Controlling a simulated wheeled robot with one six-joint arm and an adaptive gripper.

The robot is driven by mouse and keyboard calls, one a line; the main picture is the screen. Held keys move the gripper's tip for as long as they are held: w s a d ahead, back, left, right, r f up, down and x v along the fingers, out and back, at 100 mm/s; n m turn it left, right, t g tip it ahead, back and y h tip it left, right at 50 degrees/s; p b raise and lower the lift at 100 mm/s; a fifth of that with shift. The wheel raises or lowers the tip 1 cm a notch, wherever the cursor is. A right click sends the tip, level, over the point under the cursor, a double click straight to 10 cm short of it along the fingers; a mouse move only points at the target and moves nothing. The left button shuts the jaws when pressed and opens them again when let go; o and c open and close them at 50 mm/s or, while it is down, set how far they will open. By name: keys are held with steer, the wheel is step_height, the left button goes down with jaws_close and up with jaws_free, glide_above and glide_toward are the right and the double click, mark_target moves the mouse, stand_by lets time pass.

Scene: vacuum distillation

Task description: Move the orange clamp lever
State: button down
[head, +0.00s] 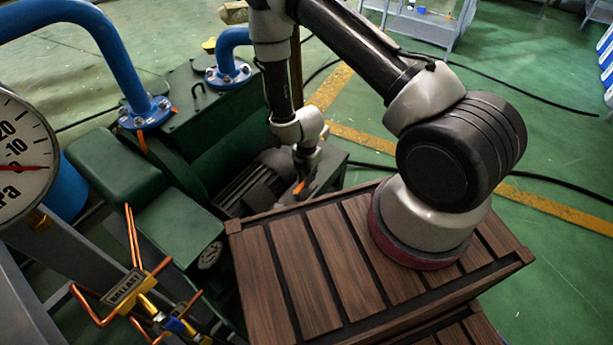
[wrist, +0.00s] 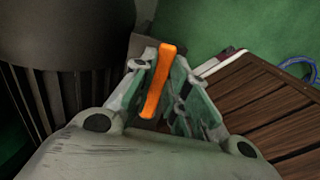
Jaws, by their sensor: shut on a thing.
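The orange clamp lever (wrist: 161,80) stands out between the two fingers of my gripper (wrist: 156,92) in the wrist view. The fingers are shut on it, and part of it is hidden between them. In the head view my gripper (head: 304,172) points down beside the green pump, and the small orange lever (head: 299,188) shows at its tip. What the lever is attached to cannot be made out.
A dark ribbed motor (head: 254,184) is close left of my gripper, also in the wrist view (wrist: 65,40). A slatted wooden top (head: 305,260) lies in front. Blue pipes (head: 110,50), a gauge (head: 20,150) and copper tubing (head: 133,235) are at left. Green floor is open at right.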

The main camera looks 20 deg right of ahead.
steer(key=shift+s+d, duration=0.1)
steer(key=s+m, duration=0.1)
steer(key=m, duration=0.2)
steer(key=shift+s+d+m, duration=0.35)
steer(key=shift+d+m, duration=0.05)
steer(key=shift+s+a+m, duration=0.15)
steer(key=shift+s+m, duration=0.7)
steer(key=shift+m, duration=0.8)
steer(key=shift+s+a+m, duration=0.1)
steer(key=shift+s+m, duration=0.75)
steer(key=shift+m, duration=0.85)
steer(key=shift+s+a+m, duration=0.15)
steer(key=shift+s+m, duration=0.7)
steer(key=shift+m, duration=0.8)
steer(key=c, duration=1.4)
jaws_free()
